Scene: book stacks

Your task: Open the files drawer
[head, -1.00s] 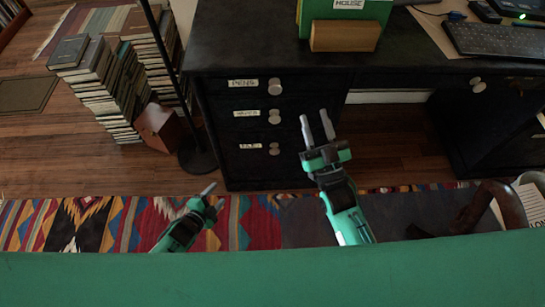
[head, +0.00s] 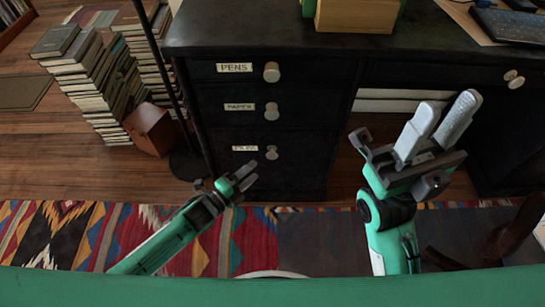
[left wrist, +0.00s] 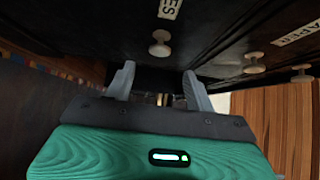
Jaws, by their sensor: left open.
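The files drawer (head: 225,163) is the lowest of the desk's three left drawers and looks shut. Its round pale knob (head: 271,152) shows right of its label in the head view, and the knob (left wrist: 160,45) also shows in the left wrist view. My left gripper (head: 240,178) is open and empty, just below and left of that knob in the head view. In the left wrist view its fingers (left wrist: 158,82) are apart, with the knob beyond and above the gap, not between them. My right gripper (head: 453,100) is open and empty, in front of the desk's right part.
The pens drawer (head: 318,72) and paper drawer (head: 318,107) are above, both shut with knobs. A lamp pole (head: 167,75), book stacks (head: 95,80) and a brown box (head: 150,128) stand left. A patterned rug (head: 75,235) lies in front.

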